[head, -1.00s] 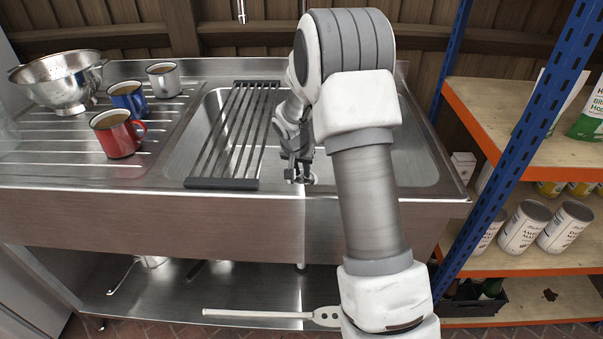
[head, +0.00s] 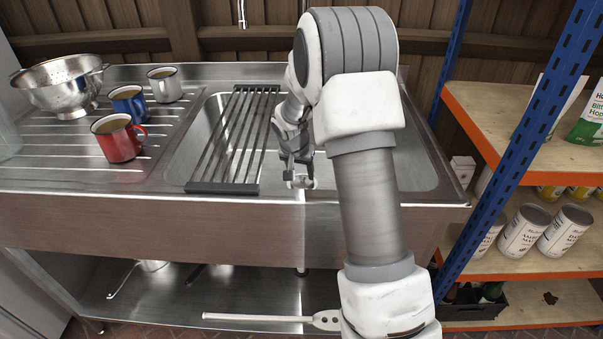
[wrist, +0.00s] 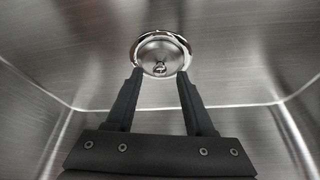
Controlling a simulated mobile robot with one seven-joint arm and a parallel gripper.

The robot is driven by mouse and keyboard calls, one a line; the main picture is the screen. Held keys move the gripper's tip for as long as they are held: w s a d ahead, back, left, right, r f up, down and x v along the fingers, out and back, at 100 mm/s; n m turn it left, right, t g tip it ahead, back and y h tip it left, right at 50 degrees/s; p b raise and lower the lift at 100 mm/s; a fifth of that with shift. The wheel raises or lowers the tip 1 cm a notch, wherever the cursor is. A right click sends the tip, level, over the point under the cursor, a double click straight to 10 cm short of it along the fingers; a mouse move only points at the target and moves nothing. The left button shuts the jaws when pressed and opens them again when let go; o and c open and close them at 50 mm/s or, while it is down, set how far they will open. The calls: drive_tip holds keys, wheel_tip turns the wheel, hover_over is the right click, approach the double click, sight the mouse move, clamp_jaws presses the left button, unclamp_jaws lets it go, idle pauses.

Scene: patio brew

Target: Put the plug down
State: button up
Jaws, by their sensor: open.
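The plug (wrist: 149,48) is a round, shiny metal disc with a bright rim and a small knob at its middle. In the wrist view it lies beyond my fingertips, low in the steel sink basin. My gripper (wrist: 160,73) is open, with its two dark fingers apart on either side of the knob and nothing clamped between them. In the head view my gripper (head: 300,182) hangs over the front part of the sink basin (head: 405,165). The plug cannot be made out there. Whether it sits fully in the drain I cannot tell.
A slatted rack (head: 222,187) lies across the basin's left part. A red mug (head: 118,145), a blue mug (head: 127,107), a white mug (head: 163,90) and a colander (head: 62,95) stand on the drainer. A shelf unit (head: 505,120) is at right.

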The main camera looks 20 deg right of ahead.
drive_tip(key=s+a+r+n+p, duration=0.1)
drive_tip(key=s+a+r, duration=0.1)
drive_tip(key=s+r, duration=0.5)
drive_tip(key=s+a+r+p, duration=0.1)
drive_tip(key=s+a+r, duration=0.15)
drive_tip(key=r, duration=0.85)
drive_tip(key=s+a+r+n+y, duration=0.1)
drive_tip(key=s+a+r+n, duration=0.1)
drive_tip(key=s, duration=0.6)
drive_tip(key=s+a+r+n+t+y, duration=0.1)
drive_tip(key=s+a+r+n, duration=0.1)
drive_tip(key=s, duration=0.6)
drive_tip(key=s+a+r+n, duration=0.2)
drive_tip(key=s+r, duration=0.1)
drive_tip(key=s, duration=0.5)
drive_tip(key=shift+a+t+y, duration=0.15)
drive_tip(key=shift+t+y, duration=0.25)
drive_tip(key=shift+r+p, duration=0.1)
drive_tip(key=shift+p, duration=0.2)
wheel_tip(320, 180, up, 18)
drive_tip(key=p, duration=1.8)
